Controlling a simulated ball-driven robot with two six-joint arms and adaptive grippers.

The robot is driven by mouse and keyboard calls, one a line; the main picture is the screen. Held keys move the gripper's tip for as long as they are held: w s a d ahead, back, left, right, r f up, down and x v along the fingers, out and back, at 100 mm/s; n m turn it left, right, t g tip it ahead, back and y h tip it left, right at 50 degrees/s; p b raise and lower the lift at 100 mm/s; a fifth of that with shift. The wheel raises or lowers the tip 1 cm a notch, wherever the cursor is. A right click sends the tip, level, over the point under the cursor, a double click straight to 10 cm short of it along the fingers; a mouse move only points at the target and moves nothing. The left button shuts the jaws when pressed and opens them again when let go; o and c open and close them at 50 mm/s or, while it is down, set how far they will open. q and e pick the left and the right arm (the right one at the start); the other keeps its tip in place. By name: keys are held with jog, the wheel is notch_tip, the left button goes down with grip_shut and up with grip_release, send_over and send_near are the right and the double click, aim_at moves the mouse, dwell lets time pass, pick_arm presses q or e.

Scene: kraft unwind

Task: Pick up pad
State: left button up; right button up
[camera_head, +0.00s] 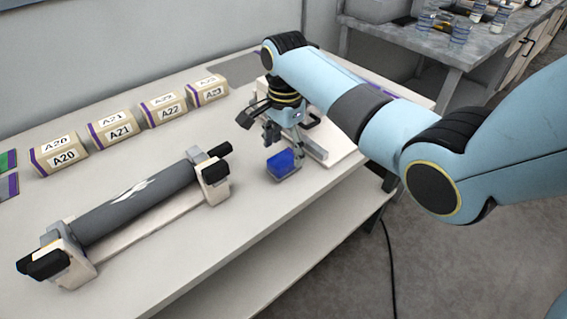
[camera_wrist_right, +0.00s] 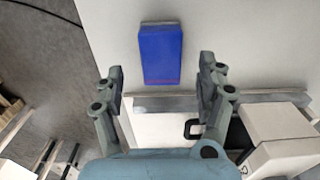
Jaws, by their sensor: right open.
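The pad is a small blue block (camera_head: 284,164) on the white table, near its front edge in the head view. In the right wrist view the pad (camera_wrist_right: 161,53) lies beyond the fingertips, roughly midway between them and a little to the left. My right gripper (camera_head: 284,133) is over the table just behind the pad. Its two fingers stand apart in the right wrist view (camera_wrist_right: 160,85), with nothing between them. The gripper looks apart from the pad, though the exact height gap is hard to tell. My left gripper is not in view.
A dark grey roll (camera_head: 135,205) rests in a stand at the left of the table. Several labelled boxes, such as A21 (camera_head: 112,129), line the back. A metal-edged white board (camera_head: 318,152) lies beside the pad. The front table edge is close to the pad.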

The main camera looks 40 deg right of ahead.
aim_at(284, 158)
notch_tip(284, 158, down, 4)
jog(key=shift+w+a+r, duration=0.1)
jog(key=c, duration=1.3)
jog(key=shift+r, duration=0.1)
jog(key=shift+r, duration=0.6)
notch_tip(284, 158, up, 3)
jog(key=shift+f, duration=0.1)
jog(key=s+d+r+p, duration=0.1)
jog(key=s+d+r, duration=0.6)
jog(key=s, duration=0.2)
jog(key=shift+d, duration=0.35)
